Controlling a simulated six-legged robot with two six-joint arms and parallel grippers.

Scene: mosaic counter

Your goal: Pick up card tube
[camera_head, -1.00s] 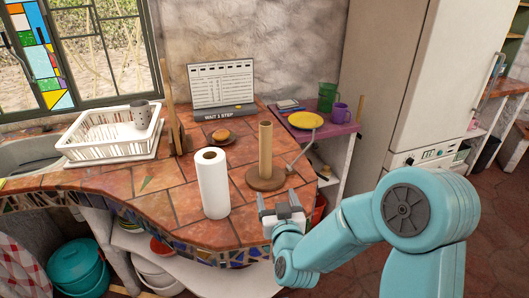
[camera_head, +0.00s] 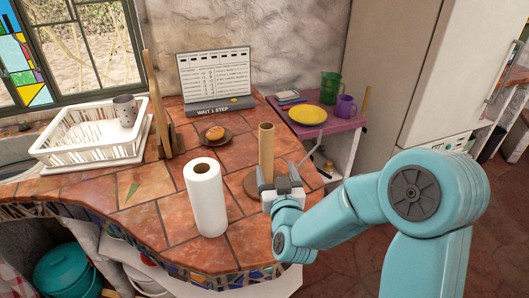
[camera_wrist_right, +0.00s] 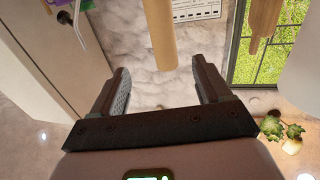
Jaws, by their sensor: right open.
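The brown card tube (camera_head: 266,150) stands upright on a round wooden base (camera_head: 248,184) on the tiled counter. My right gripper (camera_head: 279,174) is open, close to the tube on its near side, low down near the base. A white paper roll (camera_head: 206,198) stands upright to the left of the tube. My left gripper is not in view.
A white dish rack (camera_head: 92,141) with a grey cup (camera_head: 125,110) stands at the left. A bun on a small plate (camera_head: 215,135) and a sign board (camera_head: 214,82) are behind. A purple side table (camera_head: 315,128) holds a yellow plate (camera_head: 307,115) and cups.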

